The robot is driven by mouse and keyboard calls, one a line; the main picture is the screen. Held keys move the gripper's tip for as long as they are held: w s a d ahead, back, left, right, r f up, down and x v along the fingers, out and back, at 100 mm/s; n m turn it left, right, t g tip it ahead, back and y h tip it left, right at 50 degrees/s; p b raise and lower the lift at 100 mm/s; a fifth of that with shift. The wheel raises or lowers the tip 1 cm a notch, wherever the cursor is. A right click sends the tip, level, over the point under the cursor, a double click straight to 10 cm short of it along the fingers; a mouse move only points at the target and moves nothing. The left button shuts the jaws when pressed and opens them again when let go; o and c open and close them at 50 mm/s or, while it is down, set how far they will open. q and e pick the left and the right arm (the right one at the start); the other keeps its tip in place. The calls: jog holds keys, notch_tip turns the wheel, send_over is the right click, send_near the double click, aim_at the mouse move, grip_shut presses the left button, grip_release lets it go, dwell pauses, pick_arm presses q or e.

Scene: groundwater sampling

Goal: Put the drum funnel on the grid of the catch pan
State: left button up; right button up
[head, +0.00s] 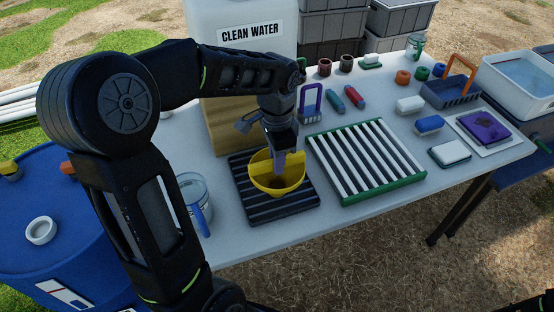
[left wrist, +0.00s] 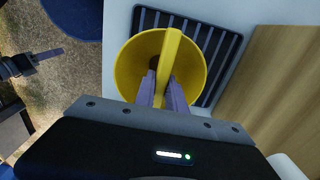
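The yellow drum funnel (head: 263,181) is over the black catch pan (head: 300,205), whose slatted grid shows around it. I cannot tell whether the funnel touches the grid; its underside is hidden. My left gripper (head: 279,178) points down into the funnel. In the left wrist view its two fingers (left wrist: 164,92) are closed on both sides of the bar across the funnel (left wrist: 125,66). The catch pan also shows there (left wrist: 232,48), beside and behind the funnel. My right gripper (left wrist: 48,54) shows at the left of the left wrist view, away from the table; its opening is unclear.
A clear jug with a blue handle (head: 194,195) stands left of the pan. A green-framed rack with white slats (head: 368,160) lies right of it. The clean water container on its wooden stand (head: 229,127) is behind. A blue drum (head: 75,225) stands left of the table.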

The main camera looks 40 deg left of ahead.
pick_arm(q)
jog(key=o, duration=0.4)
jog(key=shift+r, duration=0.1)
notch_tip(320, 180, up, 12)
jog(key=shift+r, duration=0.1)
dwell(0.5)
dwell(0.4)
